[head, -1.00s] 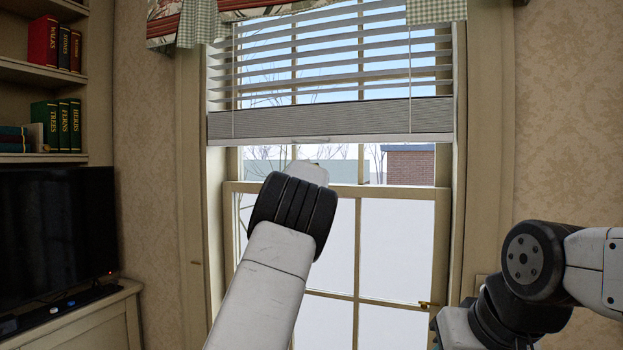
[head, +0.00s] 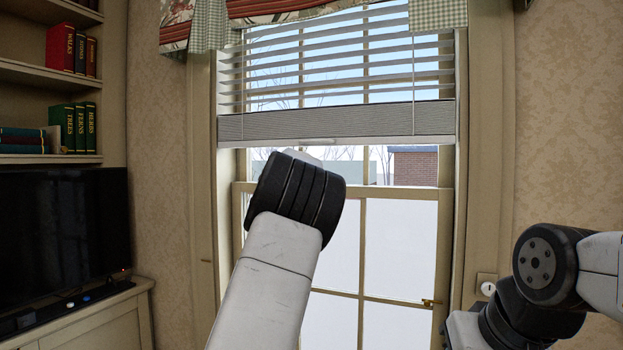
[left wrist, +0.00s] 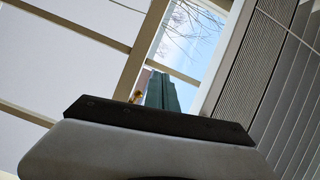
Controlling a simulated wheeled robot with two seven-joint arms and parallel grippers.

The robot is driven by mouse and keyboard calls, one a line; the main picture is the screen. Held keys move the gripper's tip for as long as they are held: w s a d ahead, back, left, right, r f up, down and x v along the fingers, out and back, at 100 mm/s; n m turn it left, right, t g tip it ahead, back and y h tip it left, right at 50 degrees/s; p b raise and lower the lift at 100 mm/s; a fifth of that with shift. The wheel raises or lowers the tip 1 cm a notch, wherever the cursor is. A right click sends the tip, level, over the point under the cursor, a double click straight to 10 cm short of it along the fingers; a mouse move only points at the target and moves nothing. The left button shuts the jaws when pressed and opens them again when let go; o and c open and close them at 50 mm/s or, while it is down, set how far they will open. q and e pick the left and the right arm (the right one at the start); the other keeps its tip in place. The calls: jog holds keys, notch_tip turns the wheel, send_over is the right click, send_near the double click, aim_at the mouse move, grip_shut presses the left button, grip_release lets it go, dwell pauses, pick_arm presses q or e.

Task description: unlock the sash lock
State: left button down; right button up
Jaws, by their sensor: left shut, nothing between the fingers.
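The sash window's lower sash (head: 400,193) stands behind my left arm in the head view. A small brass piece (left wrist: 136,97), probably the sash lock, shows on the window rail in the left wrist view, partly hidden behind my gripper. Its lever position is too small to tell. My left gripper (left wrist: 160,76) shows there as dark, narrow fingers, shut and empty, close beside the brass piece in the picture; I cannot tell whether they touch. In the head view my left wrist hides the gripper and the lock. My right gripper is out of view.
A slatted blind (head: 340,122) hangs just above the meeting rail. Another brass fitting (head: 430,302) is low on the sash's right side. A television (head: 70,222) and bookshelf (head: 50,86) stand at left.

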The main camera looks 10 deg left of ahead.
pick_arm(q)
jog(key=shift+s+a, duration=0.55)
jog(key=shift+a, duration=0.35)
jog(key=s+a+f+n+g, duration=0.5)
jog(key=s+a+f+n, duration=0.55)
jog(key=s, duration=0.45)
jog(key=s+d+f+n+g+h, duration=0.1)
jog(key=s+d+f, duration=0.3)
jog(key=s, duration=0.8)
jog(key=s+d+f+g+h, duration=0.2)
jog(key=s+d+f, duration=0.3)
jog(key=s, duration=0.8)
jog(key=s+d+f+n+g+h, duration=0.1)
jog(key=s+d+f+g+h, duration=0.1)
jog(key=s+d+f, duration=0.3)
jog(key=s+d+g, duration=0.1)
jog(key=s+d, duration=0.3)
jog(key=s, duration=0.4)
jog(key=shift+d+f+n, duration=0.2)
jog(key=shift+d+n, duration=0.05)
jog(key=shift+n, duration=0.1)
